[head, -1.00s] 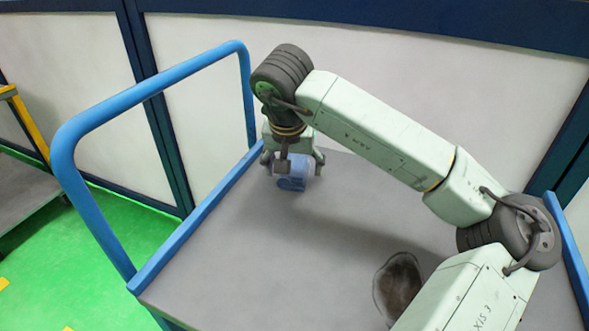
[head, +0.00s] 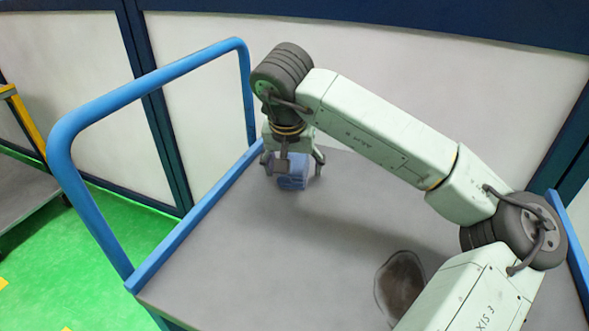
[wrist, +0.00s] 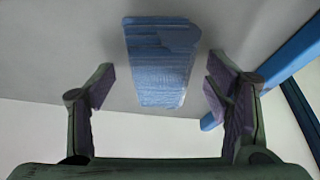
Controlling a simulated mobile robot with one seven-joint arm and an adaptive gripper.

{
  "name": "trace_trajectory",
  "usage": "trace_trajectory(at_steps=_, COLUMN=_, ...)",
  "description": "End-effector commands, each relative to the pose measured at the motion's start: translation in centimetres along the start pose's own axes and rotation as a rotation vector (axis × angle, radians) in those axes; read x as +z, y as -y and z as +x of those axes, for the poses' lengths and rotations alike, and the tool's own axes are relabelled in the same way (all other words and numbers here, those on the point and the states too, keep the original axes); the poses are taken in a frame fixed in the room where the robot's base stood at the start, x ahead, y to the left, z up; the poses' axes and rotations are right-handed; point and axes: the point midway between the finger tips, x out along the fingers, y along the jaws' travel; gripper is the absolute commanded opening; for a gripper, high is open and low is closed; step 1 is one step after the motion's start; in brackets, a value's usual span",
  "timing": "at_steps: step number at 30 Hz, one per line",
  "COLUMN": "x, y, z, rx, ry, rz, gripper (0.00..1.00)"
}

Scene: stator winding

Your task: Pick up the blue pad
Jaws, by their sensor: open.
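The blue pad (head: 293,172) lies on the grey cart top near its far left corner. My gripper (head: 292,170) is directly above and around it, pointing down, and partly hides it in the head view. In the wrist view the blue pad (wrist: 162,62) shows as a ridged, tapering block in the upper middle. My gripper (wrist: 160,92) is open there, with one finger to each side of the pad. Clear gaps show between the pad and both fingers, so nothing is held.
The grey cart top (head: 240,250) is mostly clear. A blue handle rail (head: 70,150) rises on the left side, close to the pad's corner. A dark brown stone-like object (head: 400,283) sits at the front right beside my arm. A white wall (head: 420,60) stands behind.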

Motion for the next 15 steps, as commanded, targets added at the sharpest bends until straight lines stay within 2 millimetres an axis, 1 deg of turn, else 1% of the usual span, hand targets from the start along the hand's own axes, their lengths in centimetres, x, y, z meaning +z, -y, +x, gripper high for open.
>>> trace_trajectory(at_steps=2, x=0.00, y=-0.01, z=-0.01, rx=0.000, ry=0.000, rz=0.000, gripper=0.72)
trace_trajectory(at_steps=15, x=0.02, y=-0.03, z=0.01, rx=0.001, ry=0.001, rz=0.000, gripper=0.42)
